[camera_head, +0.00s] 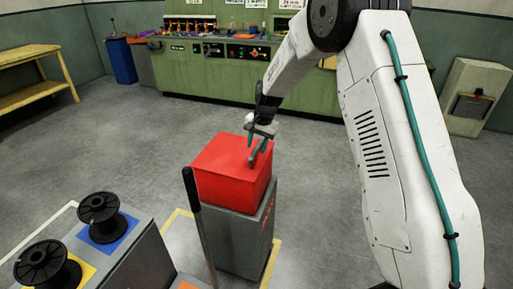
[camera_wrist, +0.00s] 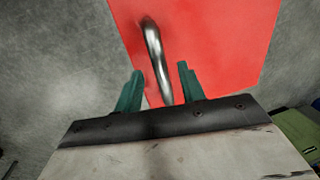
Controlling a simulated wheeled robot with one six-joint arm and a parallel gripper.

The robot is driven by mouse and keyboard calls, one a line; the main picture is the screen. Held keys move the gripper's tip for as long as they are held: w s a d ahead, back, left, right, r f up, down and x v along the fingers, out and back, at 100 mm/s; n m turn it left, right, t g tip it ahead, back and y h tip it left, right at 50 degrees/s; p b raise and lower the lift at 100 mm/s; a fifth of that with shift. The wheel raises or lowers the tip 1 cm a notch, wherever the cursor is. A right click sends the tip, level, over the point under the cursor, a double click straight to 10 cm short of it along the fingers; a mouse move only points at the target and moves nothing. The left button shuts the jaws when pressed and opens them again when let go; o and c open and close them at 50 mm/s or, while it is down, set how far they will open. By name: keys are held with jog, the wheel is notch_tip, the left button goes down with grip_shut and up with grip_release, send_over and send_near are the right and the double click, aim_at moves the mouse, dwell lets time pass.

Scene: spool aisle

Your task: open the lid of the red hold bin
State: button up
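The red hold bin (camera_head: 233,185) sits on a grey pedestal, and its flat red lid (camera_head: 222,150) looks closed. In the wrist view the red lid (camera_wrist: 220,45) fills the upper part, with a shiny metal bar handle (camera_wrist: 156,58) on it. My gripper (camera_head: 258,150) is over the right part of the lid, pointing down. In the wrist view my gripper (camera_wrist: 159,82) has its two teal fingers apart, one on either side of the near end of the handle. I cannot tell whether either finger touches it.
The grey pedestal (camera_head: 235,240) stands within yellow floor lines. A dark upright pole (camera_head: 199,228) is close at its left. Black spools (camera_head: 98,207) stand on a grey unit at lower left. A green workbench (camera_head: 220,75) is at the back; the floor between is clear.

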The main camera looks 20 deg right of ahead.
jog(key=shift+w+a+f, duration=0.1)
jog(key=shift+a+f, duration=0.05)
jog(key=shift+f, duration=0.7)
grip_shut()
jog(key=shift+r, duration=0.1)
